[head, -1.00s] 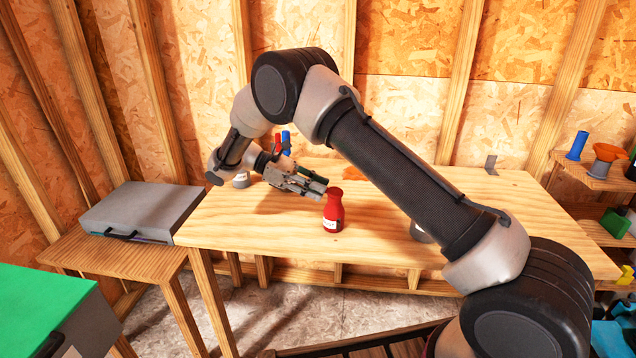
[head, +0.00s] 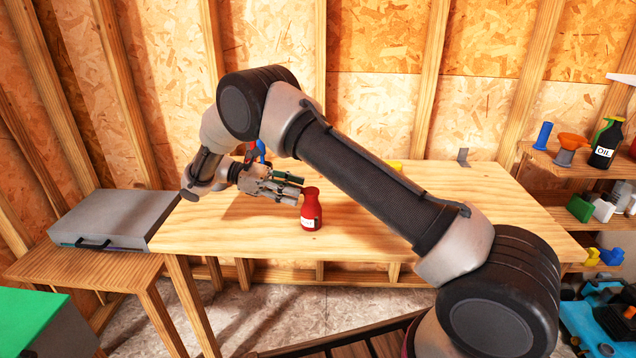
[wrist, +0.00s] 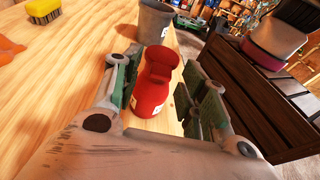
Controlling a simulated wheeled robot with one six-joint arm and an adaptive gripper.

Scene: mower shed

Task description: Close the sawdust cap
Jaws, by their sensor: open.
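A red bottle (head: 311,210) with a white label stands upright on the wooden workbench (head: 230,235). I cannot make out a separate sawdust cap, and the label is too small to read.
The wrist view shows a grey pot (wrist: 154,22) beyond the bottle, a yellow brush (wrist: 42,10) and an orange object (wrist: 8,50). A grey case (head: 115,218) lies on the left side table. Shelves at right hold an oil bottle (head: 606,143). The bench front is clear.

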